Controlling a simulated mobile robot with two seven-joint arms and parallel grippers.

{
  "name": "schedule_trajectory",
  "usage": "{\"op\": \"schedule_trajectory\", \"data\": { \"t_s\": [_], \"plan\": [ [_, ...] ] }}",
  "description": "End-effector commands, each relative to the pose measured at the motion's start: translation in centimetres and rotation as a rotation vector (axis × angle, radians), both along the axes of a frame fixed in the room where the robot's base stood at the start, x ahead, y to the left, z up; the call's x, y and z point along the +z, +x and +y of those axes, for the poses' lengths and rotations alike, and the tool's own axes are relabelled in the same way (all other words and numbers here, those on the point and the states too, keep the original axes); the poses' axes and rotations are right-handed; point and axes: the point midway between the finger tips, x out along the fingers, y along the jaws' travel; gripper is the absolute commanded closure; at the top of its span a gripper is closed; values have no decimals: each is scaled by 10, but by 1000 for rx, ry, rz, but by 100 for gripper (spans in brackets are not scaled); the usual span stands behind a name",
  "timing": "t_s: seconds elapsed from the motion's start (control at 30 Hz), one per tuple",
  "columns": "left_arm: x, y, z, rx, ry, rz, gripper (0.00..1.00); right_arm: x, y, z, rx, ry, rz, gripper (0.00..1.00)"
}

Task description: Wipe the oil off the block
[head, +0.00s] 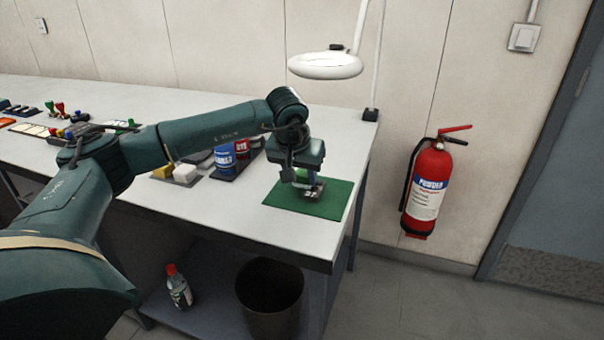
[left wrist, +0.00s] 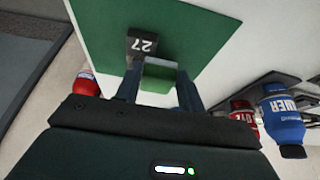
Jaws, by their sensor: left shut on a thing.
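A green mat (head: 335,204) lies at the right end of the bench. A small dark block (head: 313,193) marked with a number stands on it. In the left wrist view the block (left wrist: 143,44) shows "27", just beyond one fingertip. My left gripper (head: 302,178) points down over the mat, close to the block. It is shut on a small green-and-white pad (left wrist: 158,78), seen between the fingers in the left wrist view. I cannot tell whether the pad touches the block. No oil can be made out on the block. My right gripper is not in view.
Yellow (head: 162,171) and white (head: 186,174) pads, a blue can (head: 225,157) and a red can (head: 242,148) stand left of the mat. A lamp (head: 325,65) hangs behind the mat. A bin (head: 270,300) stands below. The bench front is clear.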

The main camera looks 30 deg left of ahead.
Motion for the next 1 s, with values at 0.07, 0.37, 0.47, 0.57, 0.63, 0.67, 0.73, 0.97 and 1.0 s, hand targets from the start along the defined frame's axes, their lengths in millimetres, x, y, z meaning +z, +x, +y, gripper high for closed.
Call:
{"op": "schedule_trajectory", "data": {
  "t_s": [0.07,0.37,0.47,0.57,0.63,0.67,0.73,0.97,1.0],
  "plan": [
    [-1,2,-8,-6,-1,2,79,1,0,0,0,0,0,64],
    [1,6,-28,-6,-4,0,79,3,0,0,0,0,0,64],
    [1,7,-31,-6,-5,0,79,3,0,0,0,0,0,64],
    [0,9,-37,-9,-5,-1,79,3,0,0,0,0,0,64],
    [0,10,-44,-10,-4,-2,79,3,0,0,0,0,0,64],
    [0,11,-46,-10,-4,-2,79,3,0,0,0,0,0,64],
    [-1,12,-51,-8,-5,-2,79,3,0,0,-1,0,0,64],
    [0,12,-54,-7,-4,-1,79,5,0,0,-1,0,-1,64],
    [0,12,-53,-6,-5,-1,79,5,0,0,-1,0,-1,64]
  ]
}}
